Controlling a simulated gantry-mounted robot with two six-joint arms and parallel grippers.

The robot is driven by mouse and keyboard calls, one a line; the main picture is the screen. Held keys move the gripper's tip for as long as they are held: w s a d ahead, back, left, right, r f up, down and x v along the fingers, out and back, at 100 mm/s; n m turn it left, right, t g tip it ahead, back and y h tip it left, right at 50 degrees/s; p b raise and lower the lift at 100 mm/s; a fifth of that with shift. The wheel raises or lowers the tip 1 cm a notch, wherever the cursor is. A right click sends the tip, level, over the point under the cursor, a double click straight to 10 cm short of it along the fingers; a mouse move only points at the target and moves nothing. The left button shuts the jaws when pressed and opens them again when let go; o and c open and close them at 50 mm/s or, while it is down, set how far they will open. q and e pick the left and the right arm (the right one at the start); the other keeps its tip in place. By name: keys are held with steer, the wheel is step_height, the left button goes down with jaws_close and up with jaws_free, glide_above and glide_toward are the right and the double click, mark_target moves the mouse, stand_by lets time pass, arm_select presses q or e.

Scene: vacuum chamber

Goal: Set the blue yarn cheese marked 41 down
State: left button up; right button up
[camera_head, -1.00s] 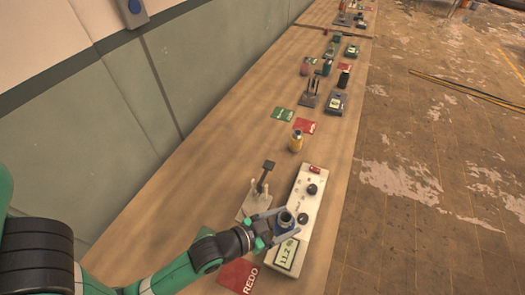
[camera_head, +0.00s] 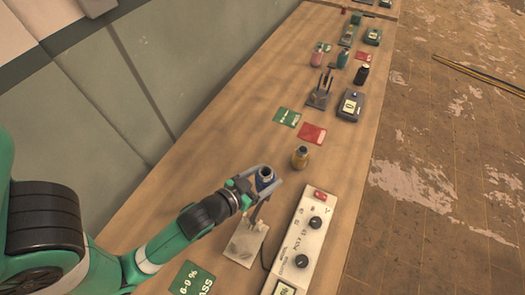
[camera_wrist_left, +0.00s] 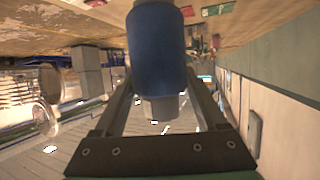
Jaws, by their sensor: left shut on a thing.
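My left gripper (camera_head: 264,182) is shut on a blue yarn cheese (camera_head: 266,175) with a dark hollow top. It holds the cheese upright in the head view, above the bench near a pale pronged stand (camera_head: 243,243). The left wrist view shows the blue cheese (camera_wrist_left: 156,45) between the fingers, with a grey core end sticking out. No number is readable on it. A green card (camera_head: 194,280) reading "6-9 % PASS" lies at the lower left of the stand. My right gripper is not in view.
A white meter box (camera_head: 305,245) with black knobs stands right of the stand. A green card (camera_head: 287,117), a red card (camera_head: 312,133), another stand (camera_head: 320,95) and a meter (camera_head: 350,105) lie farther along. Bare bench lies left of the yellow cheese.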

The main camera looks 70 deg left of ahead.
arm_select(q)
steer(key=s+a+n+g+y, duration=0.1)
steer(key=s+a+n+y, duration=0.15)
steer(key=s+a, duration=0.2)
steer(key=shift+w+a+f+b, duration=1.1)
steer(key=shift+w+a+f, duration=0.65)
steer(key=shift+f, duration=0.45)
steer(key=shift+w+a+f+b, duration=1.15)
steer(key=shift+w+a+f, duration=0.4)
steer(key=shift+a+f, duration=0.55)
steer(key=shift+w+a+f+b, duration=1.1)
steer(key=shift+w+a+f, duration=0.6)
steer(key=shift+f, duration=0.55)
